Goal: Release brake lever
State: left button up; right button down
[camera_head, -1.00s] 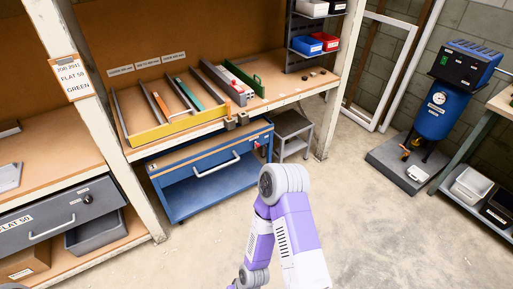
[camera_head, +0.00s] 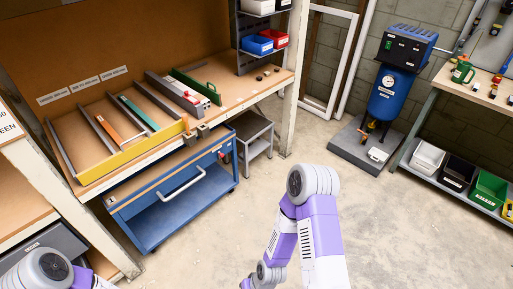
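A blue cart (camera_head: 170,222) with a tan top and a pale handle (camera_head: 182,190) stands under the front edge of the workbench. A small red part (camera_head: 221,154) shows at its right end; it is too small to tell whether this is the brake lever. No other brake lever can be made out. One purple and white arm of mine is at the lower middle, in front of bare floor and apart from the cart. Part of my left arm shows at the lower left corner. Neither gripper is in view.
The workbench (camera_head: 268,87) holds strips in a yellow-fronted rack (camera_head: 130,153). A grey stool (camera_head: 252,132) stands right of the cart. A blue compressor (camera_head: 391,92) stands on a grey base at the back right. Concrete floor between is clear.

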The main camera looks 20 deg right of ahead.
aim_at(220, 155)
jog(key=z, duration=0.5)
jog(key=i, duration=0.85)
jog(key=u, duration=0.35)
jog(key=i, duration=0.75)
jog(key=u, duration=0.7)
